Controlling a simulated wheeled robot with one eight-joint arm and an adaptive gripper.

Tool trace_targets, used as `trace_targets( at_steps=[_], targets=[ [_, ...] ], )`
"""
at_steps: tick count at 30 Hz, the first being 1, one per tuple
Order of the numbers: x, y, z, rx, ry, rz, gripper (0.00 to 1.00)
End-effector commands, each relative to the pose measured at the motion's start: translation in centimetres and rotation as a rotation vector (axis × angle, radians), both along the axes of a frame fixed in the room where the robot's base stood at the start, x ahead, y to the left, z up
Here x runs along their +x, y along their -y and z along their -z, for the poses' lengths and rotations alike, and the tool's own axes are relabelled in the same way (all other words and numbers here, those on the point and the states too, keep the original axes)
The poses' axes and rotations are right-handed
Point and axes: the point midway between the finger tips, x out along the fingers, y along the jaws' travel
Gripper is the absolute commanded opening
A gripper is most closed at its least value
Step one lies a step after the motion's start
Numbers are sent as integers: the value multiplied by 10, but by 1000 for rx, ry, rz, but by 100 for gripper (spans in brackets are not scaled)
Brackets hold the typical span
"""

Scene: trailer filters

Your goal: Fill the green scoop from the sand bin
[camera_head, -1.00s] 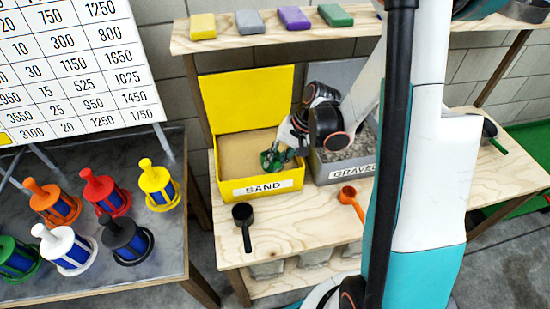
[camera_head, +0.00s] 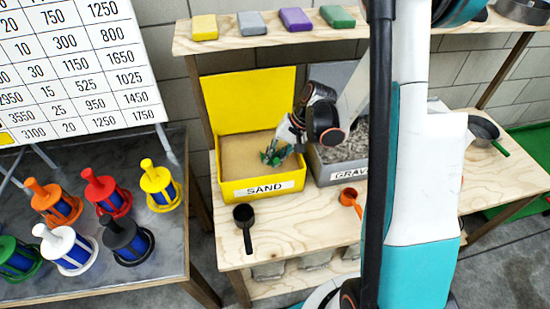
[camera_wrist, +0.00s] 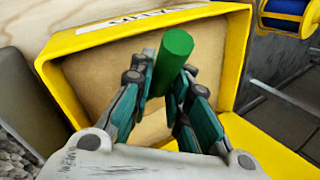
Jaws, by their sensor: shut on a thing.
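The yellow sand bin (camera_head: 262,188), labelled SAND, stands on the wooden bench with pale sand (camera_head: 245,155) in it. My gripper (camera_head: 275,153) is over the right part of the bin, pointing down. In the wrist view my gripper (camera_wrist: 168,98) is shut on the green scoop (camera_wrist: 176,55), whose round green handle rises between the fingers. The scoop's bowl is hidden, so I cannot tell whether it holds sand. The sand also shows in the wrist view (camera_wrist: 105,80), behind the fingers.
The grey gravel bin (camera_head: 325,172) stands right beside the sand bin. A black scoop (camera_head: 244,222) and an orange scoop (camera_head: 350,199) lie in front. Coloured blocks (camera_head: 296,19) sit on the shelf above. Several coloured filters (camera_head: 70,247) stand on the left table. A grey pan (camera_head: 484,130) lies at right.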

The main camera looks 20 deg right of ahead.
Motion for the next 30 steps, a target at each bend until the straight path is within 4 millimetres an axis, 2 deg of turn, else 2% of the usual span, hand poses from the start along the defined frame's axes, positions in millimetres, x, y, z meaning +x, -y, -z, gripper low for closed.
trace_targets(
  at_steps=[6,30],
  targets=[
    [10,2,-1,0,0,0,0],
    [-26,-5,-1,0,0,0,0]
  ],
)
